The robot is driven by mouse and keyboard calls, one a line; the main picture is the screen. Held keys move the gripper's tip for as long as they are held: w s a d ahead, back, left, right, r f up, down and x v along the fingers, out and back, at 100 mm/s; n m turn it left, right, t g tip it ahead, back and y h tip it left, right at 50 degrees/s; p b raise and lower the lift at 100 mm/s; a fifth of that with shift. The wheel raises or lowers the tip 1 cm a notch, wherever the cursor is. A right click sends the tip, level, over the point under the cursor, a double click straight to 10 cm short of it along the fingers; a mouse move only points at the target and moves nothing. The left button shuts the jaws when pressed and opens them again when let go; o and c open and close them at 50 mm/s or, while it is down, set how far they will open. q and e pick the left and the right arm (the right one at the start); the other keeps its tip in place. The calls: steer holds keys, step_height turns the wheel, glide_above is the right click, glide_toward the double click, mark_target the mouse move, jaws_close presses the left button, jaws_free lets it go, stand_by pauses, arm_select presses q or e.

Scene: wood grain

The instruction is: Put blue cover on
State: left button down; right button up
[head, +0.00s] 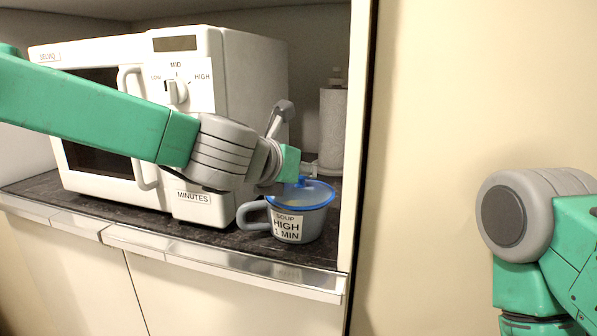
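A grey mug (299,226) with a label reading "SOUP HIGH 1 MIN" stands upright on the dark counter, its handle to the left. The blue-rimmed, see-through cover (317,196) lies over the mug's top, with a small blue knob in its middle. It looks roughly level; I cannot tell if it is fully seated. My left gripper (288,165) is just above and left of the cover, by the knob. One grey finger points up and the lower part is partly hidden, so its grip on the knob is unclear. My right gripper is out of view.
A white microwave (245,75) with a dial and door handle stands left of the mug, its door seemingly shut. A paper towel roll (332,130) stands behind. The dark counter (225,236) has a metal front edge; a cabinet side panel (357,120) closes it on the right.

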arm_select(q)
steer(key=shift+s+d+f, duration=0.1)
steer(key=shift+d+f, duration=0.05)
steer(key=shift+d, duration=0.05)
steer(key=shift+a, duration=0.2)
steer(key=shift+n+y+b, duration=0.3)
steer(key=shift+d, duration=0.1)
steer(key=shift+a, duration=0.25)
stand_by(0.4)
steer(key=shift+y, duration=0.3)
steer(key=c, duration=1.4)
jaws_free()
steer(key=shift+o, duration=0.2)
